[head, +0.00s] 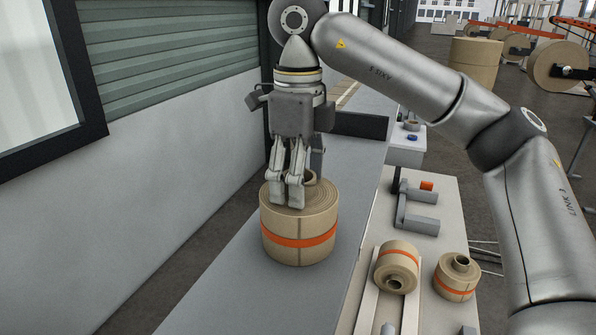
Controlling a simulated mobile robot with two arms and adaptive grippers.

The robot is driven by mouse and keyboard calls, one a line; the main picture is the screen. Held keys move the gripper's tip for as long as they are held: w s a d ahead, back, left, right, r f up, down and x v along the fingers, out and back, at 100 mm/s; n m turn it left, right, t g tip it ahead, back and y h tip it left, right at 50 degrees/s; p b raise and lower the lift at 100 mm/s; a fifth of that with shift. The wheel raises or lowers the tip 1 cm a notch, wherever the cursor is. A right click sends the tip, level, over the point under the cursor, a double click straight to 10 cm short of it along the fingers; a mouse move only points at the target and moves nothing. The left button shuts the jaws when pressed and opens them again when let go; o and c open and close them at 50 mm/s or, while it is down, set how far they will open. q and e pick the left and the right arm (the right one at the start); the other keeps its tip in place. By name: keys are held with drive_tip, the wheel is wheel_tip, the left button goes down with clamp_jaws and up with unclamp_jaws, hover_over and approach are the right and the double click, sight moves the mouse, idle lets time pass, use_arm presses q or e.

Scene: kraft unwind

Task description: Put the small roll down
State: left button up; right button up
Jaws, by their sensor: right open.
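A brown kraft roll (299,250) with an orange band stands upright on a long grey surface (218,295). My right gripper (288,200) points straight down over its top, with its fingers at the near side of the core tube (311,177). The fingers are open, and they partly hide the core; I cannot tell whether they touch it. Two smaller-looking banded rolls are at the lower right: one lies tilted on pale rails (371,280), this roll (397,265) showing its core, and another roll (458,277) stands beside it. My left gripper is not in view.
A wall (180,160) runs along the left. The grey surface in front of the roll is clear.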

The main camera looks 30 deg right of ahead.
wheel_tip(320, 180, up, 12)
drive_tip(key=shift+r, duration=0.15)
idle(0.7)
